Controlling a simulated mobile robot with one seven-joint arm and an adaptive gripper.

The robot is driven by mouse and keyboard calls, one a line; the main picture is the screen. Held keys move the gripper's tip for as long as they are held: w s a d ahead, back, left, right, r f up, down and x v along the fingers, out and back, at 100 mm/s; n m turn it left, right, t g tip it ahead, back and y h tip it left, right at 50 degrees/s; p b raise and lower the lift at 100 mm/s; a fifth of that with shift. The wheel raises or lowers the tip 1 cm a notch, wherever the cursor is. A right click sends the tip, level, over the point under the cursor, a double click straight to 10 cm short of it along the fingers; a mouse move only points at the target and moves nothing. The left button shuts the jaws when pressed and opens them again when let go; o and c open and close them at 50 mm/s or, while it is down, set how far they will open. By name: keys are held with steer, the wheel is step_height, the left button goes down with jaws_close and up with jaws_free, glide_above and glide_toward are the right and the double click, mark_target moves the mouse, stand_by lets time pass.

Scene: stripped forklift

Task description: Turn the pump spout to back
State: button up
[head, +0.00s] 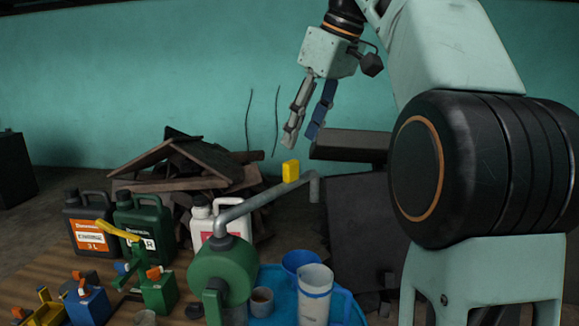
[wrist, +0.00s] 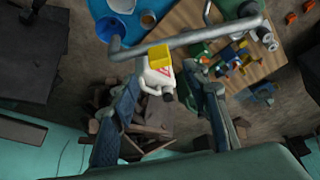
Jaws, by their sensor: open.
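The green pump (head: 222,272) stands on the wooden table. Its grey spout pipe (head: 252,205) rises from the top and runs to the right, ending in a downturned tip. A yellow block (head: 291,171) sits on the pipe near that end. My gripper (head: 301,138) is open and empty, pointing down above the yellow block, apart from it. In the wrist view, the spout (wrist: 195,40) crosses beyond the fingertips of my gripper (wrist: 163,82), with the yellow block (wrist: 159,56) between the lines of the fingers.
A blue tray (head: 268,280) holds a blue cup (head: 298,262), a clear jug (head: 315,292) and a small cup below the spout. Several jerrycans (head: 145,222) stand left. Small clamps and parts lie at front left. A scrap wood pile (head: 185,165) lies behind.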

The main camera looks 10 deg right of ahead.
mark_target(291, 161)
steer(key=b+x, duration=0.1)
steer(key=x, duration=0.6)
steer(key=shift+w+a+f, duration=0.1)
steer(key=shift+w+f, duration=0.05)
steer(key=shift+f, duration=0.15)
steer(key=shift+c, duration=0.2)
jaws_close()
